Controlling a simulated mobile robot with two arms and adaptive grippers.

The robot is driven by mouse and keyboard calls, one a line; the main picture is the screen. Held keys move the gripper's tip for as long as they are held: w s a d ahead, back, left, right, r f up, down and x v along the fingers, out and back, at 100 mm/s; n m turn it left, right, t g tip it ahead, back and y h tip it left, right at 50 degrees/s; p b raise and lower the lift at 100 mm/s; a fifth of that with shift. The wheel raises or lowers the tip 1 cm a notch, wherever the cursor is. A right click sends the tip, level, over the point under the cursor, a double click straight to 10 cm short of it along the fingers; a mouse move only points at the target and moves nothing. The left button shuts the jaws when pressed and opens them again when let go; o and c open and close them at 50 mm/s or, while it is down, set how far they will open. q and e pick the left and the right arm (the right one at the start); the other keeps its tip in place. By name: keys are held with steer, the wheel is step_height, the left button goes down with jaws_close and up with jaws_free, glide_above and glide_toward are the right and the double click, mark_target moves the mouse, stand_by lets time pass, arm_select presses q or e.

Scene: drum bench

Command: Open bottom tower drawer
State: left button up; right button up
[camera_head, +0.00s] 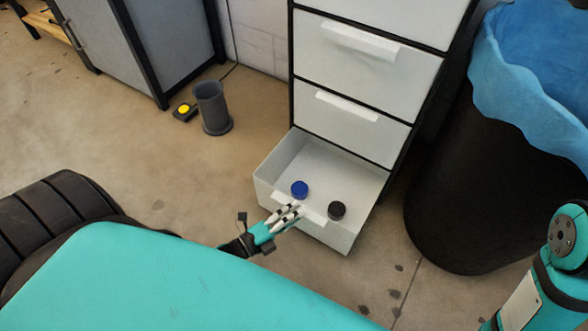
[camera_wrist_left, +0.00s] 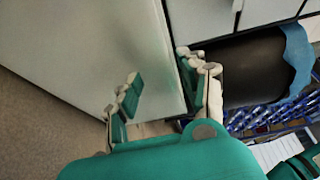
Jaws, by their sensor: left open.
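The white tower (camera_head: 368,60) has a stack of drawers with white bar handles. Its bottom drawer (camera_head: 340,235) is pulled well out, and I see into it from above. A blue round cap-like item (camera_head: 299,189) and a black one (camera_head: 337,210) sit inside. My left gripper (camera_head: 292,213) is at the drawer's front edge, by its handle (camera_head: 300,208); I cannot tell whether they touch. In the left wrist view its fingers (camera_wrist_left: 162,78) are apart with nothing held, in front of a pale flat panel (camera_wrist_left: 85,45). My right gripper is out of view.
A black bin (camera_head: 450,185) with a blue liner (camera_head: 515,60) stands close to the tower's right. A grey cylinder (camera_head: 211,108) and a small black box with a yellow button (camera_head: 184,109) are on the floor at left. A grey cabinet (camera_head: 150,45) is behind them.

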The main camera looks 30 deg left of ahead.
arm_select(q)
steer(key=v, duration=1.2)
